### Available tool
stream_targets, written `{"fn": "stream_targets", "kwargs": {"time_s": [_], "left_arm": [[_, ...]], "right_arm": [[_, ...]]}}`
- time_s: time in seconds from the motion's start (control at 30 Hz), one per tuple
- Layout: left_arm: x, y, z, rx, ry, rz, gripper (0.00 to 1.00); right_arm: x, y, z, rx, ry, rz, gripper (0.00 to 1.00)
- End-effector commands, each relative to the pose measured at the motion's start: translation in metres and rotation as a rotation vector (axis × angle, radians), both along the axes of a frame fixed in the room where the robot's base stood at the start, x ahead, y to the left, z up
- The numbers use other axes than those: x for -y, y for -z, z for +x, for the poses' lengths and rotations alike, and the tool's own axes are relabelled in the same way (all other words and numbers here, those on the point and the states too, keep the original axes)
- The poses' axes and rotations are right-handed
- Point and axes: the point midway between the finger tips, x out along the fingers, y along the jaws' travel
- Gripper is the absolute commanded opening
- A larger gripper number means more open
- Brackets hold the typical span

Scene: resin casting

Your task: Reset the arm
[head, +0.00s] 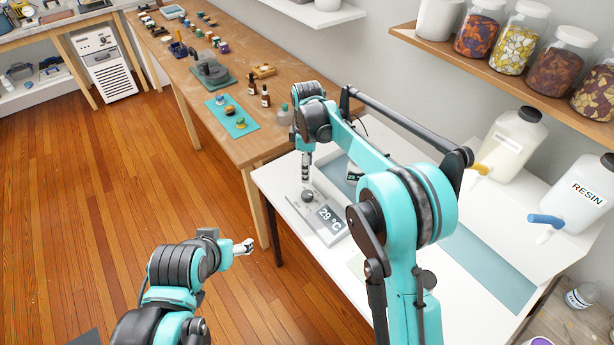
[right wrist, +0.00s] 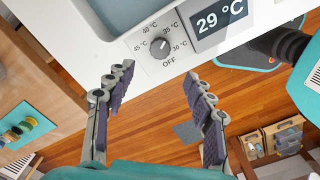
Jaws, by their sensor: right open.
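My right gripper (head: 305,178) hangs fingers down just above the grey control panel (head: 324,232) at the front edge of the white table. In the right wrist view its two fingers (right wrist: 158,76) are spread with nothing between them. The round grey dial (right wrist: 158,47) sits beyond the fingertips, apart from them. Its marks read OFF, 30, 35, 40 and 45 °C; I cannot tell where it points. The display (right wrist: 220,18) reads 29 °C. My left gripper (head: 247,247) is low over the wooden floor, away from the tables, holding nothing that I can see.
A white jug (head: 510,140) and a RESIN jug (head: 575,195) with taps stand at the right. A shelf (head: 470,58) of jars hangs above. Small bottles (head: 258,97) and a teal mat (head: 232,115) are on the wooden bench. The floor at left is clear.

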Motion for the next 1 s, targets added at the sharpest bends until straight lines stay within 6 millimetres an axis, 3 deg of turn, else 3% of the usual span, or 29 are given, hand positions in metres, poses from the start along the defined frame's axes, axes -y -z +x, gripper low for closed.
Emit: {"fn": "stream_targets", "kwargs": {"time_s": [0.67,0.83,1.0], "left_arm": [[0.0,0.0,0.0,0.0,0.0,0.0,0.72],[0.0,0.0,0.0,0.0,0.0,0.0,0.72],[0.0,0.0,0.0,0.0,0.0,0.0,0.72]], "right_arm": [[0.005,-0.012,-0.004,0.011,0.028,0.004,0.54],[0.034,-0.046,-0.031,0.079,0.196,0.027,0.54],[0.074,-0.083,-0.079,0.179,0.456,0.08,0.54]]}}
